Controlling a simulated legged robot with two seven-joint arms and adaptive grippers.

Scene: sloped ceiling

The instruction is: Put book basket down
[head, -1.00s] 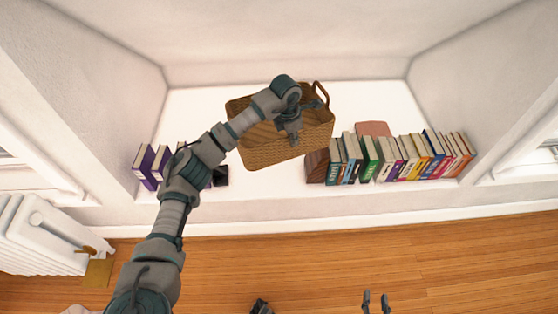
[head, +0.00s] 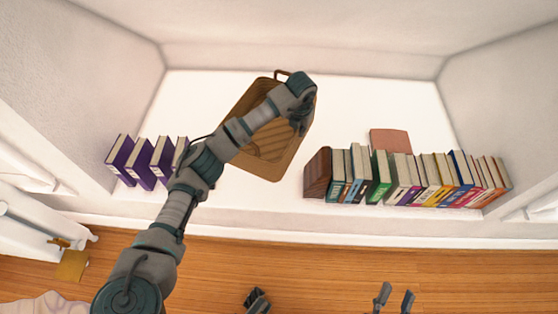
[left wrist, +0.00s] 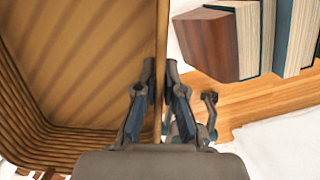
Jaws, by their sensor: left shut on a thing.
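The brown wicker basket (head: 288,152) is over the white ledge in the head view, turned at an angle, its open top facing me. No books show in its visible part. My left gripper (head: 301,128) is at its right side, partly hidden by my wrist. In the left wrist view, the fingers of my left gripper (left wrist: 160,105) are closed on the rim of the basket (left wrist: 75,60), one on each side. I cannot tell whether the basket's base touches the ledge. My right gripper (head: 395,299) is at the bottom edge, fingers apart, empty.
A row of books (head: 415,180) with a brown wooden bookend (head: 317,173) stands at the ledge's right front. Purple books (head: 140,160) stand at the left. A flat reddish-brown object (head: 390,140) lies behind the row. The back right of the ledge (head: 370,100) is clear.

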